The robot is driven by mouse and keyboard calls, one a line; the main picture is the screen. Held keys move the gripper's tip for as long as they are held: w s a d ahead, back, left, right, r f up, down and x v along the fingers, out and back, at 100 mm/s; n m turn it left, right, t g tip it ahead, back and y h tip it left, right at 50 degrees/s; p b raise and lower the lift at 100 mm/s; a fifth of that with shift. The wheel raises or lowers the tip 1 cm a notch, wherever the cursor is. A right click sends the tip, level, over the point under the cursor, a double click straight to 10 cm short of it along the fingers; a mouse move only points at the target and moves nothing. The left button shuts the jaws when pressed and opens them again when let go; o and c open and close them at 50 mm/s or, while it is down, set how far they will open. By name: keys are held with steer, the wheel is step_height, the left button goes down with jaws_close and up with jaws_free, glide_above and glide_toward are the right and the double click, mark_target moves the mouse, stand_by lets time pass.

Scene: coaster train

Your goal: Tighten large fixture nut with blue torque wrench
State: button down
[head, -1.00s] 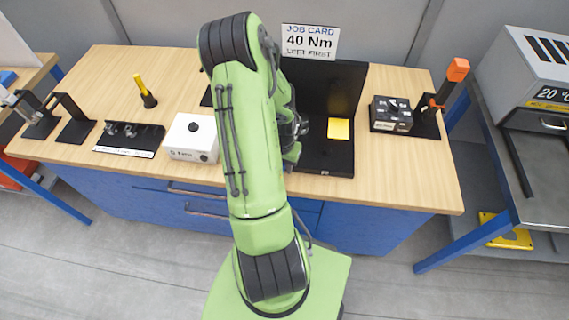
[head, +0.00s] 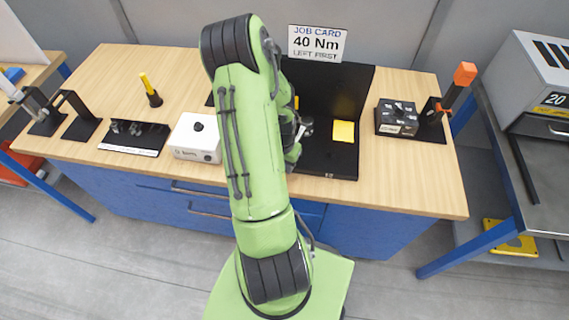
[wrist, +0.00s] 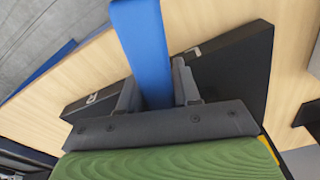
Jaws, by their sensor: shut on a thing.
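In the wrist view, my gripper (wrist: 156,88) is shut on the blue torque wrench (wrist: 143,45). Its blue bar stands between the two fingers and runs out of the top of the picture; its working end is not visible. In the head view, my arm hides the gripper and the wrench. The black fixture (head: 318,165) with a yellow square pad (head: 343,131) lies on the bench just right of my arm. I cannot make out the large nut; my arm covers the fixture's left part.
A job card (head: 316,43) reads 40 Nm, left first. A white box (head: 196,138), a black socket rack (head: 134,138) and a yellow-handled tool (head: 150,90) are to the left. A dark box (head: 396,118) and an orange-topped tool (head: 464,75) are to the right.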

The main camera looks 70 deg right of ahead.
steer(key=shift+w+d+m+b, duration=0.25)
steer(key=shift+w+m, duration=0.35)
steer(key=shift+w, duration=0.3)
steer(key=shift+w+d+m+b, duration=0.1)
steer(key=shift+w+m+b, duration=0.1)
steer(key=shift+w+m, duration=0.55)
stand_by(1.1)
steer(key=shift+w+d+m+b, duration=0.15)
steer(key=shift+w+d+m, duration=0.25)
steer(key=shift+w, duration=0.3)
steer(key=shift+w+d+m+b, duration=0.15)
steer(key=shift+w+m, duration=0.35)
steer(key=shift+w, duration=0.2)
steer(key=shift+w+d+m+b, duration=0.15)
steer(key=shift+w+d+m, duration=0.25)
steer(key=shift+w, duration=0.3)
stand_by(1.4)
steer(key=shift+a, duration=0.1)
steer(key=shift+s+a+n+b, duration=0.2)
steer(key=shift+s+n+b, duration=0.1)
steer(key=shift+s, duration=0.1)
steer(key=shift+r, duration=0.1)
steer(key=shift+r+p, duration=1.45)
steer(key=shift+r, duration=0.75)
